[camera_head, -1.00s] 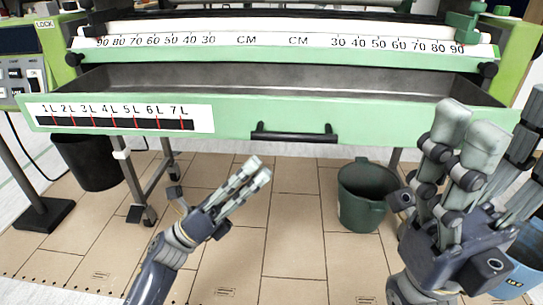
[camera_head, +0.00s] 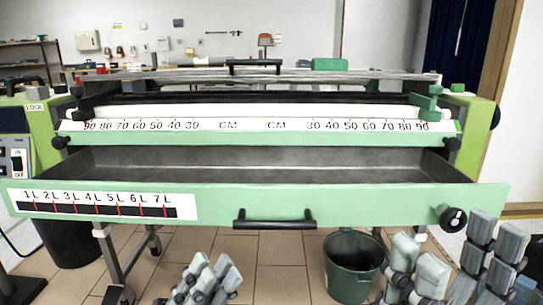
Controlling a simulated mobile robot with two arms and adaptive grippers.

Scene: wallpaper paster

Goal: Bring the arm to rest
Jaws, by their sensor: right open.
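My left gripper (camera_head: 207,279) is at the bottom edge, left of centre, with only its grey finger ends in view. The rest of that hand is cut off, so how far it is closed cannot be told. My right gripper (camera_head: 452,262) is at the bottom right with its fingers spread upward, open and empty. Both are in front of and below the green wallpaper paster (camera_head: 370,204). No object shows in either hand.
The paster's tray is pulled out, with a black handle (camera_head: 274,219) on its front. A dark green bucket (camera_head: 352,268) stands on the tiled floor beside my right fingers. A black bin (camera_head: 68,242) is at the left.

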